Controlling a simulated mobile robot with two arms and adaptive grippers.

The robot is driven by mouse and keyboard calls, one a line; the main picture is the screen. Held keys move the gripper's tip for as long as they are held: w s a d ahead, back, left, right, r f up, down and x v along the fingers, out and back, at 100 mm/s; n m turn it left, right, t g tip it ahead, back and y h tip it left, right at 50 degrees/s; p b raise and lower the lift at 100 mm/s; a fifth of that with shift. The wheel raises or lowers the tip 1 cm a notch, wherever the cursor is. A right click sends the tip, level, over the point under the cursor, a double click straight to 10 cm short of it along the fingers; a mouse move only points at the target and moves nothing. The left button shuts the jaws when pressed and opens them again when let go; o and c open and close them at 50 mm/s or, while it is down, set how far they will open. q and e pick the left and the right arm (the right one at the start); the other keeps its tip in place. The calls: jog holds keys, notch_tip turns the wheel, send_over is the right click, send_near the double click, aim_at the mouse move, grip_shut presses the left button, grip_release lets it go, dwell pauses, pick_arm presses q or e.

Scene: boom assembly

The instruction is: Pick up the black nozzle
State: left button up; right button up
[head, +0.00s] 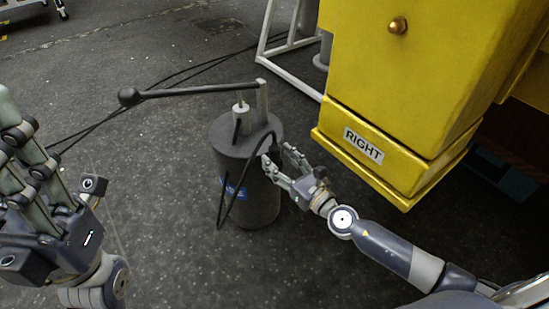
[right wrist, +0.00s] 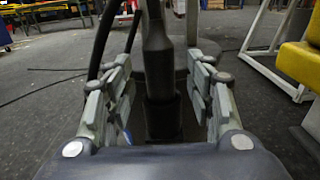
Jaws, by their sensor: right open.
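The black nozzle (right wrist: 157,45) stands upright between the fingers of my right gripper (right wrist: 160,88) in the right wrist view. A visible gap lies on each side of it, and its lower end is in a dark holder. In the head view my right gripper (head: 277,169) is open at the right side of a dark grey cylindrical pump (head: 262,205). The nozzle is hard to make out there among the fingers and black hose. My left gripper (head: 60,170) is at the left edge with its fingers pointing up, away from the pump; its opening is unclear.
A yellow block labelled RIGHT (head: 400,75) hangs close above my right forearm. A black lever (head: 190,91) with a ball end reaches left from the pump. A black hose (head: 222,195) loops down its front. A white frame (head: 265,40) stands behind. Open floor lies left.

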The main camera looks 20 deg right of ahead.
jog(key=shift+x, duration=1.35)
grip_shut()
jog(key=shift+r, duration=0.1)
